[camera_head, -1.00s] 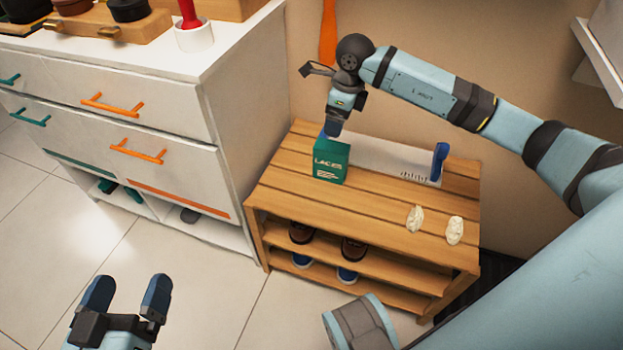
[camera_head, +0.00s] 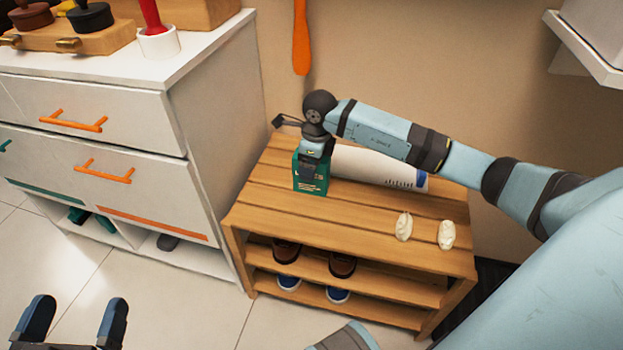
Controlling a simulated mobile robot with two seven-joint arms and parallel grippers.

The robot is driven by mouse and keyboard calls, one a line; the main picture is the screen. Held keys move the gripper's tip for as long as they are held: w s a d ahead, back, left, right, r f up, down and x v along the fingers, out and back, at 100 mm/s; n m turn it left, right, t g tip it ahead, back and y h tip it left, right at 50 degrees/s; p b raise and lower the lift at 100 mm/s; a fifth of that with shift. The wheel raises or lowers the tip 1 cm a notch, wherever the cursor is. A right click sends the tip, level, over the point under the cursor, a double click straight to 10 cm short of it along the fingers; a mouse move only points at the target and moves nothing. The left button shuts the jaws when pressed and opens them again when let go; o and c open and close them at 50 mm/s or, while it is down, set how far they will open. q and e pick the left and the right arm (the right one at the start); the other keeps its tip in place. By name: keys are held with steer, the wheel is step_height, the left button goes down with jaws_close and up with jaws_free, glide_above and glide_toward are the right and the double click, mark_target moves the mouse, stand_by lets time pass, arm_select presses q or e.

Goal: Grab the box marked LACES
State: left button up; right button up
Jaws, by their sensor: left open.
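The green box (camera_head: 312,186) stands on the top of the wooden shoe rack, at its back left. Its LACES marking is now mostly covered by my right gripper (camera_head: 309,168). That gripper points down at the box's upper part, with a dark finger in front of the box face. The far side of the grip is hidden, so I cannot tell whether the fingers are apart from the box or closed on it. My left gripper (camera_head: 75,318) is open and empty, low at the left edge, over the floor.
The rack (camera_head: 350,223) also holds a white roll-like item (camera_head: 365,165) behind my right arm and two pale small objects (camera_head: 404,226) at right. Shoes (camera_head: 287,250) sit on lower shelves. A white drawer cabinet (camera_head: 120,120) stands close at left.

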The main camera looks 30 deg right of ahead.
steer(key=shift+f, duration=0.6)
steer(key=shift+f, duration=0.15)
steer(key=c, duration=1.1)
steer(key=shift+o, duration=0.2)
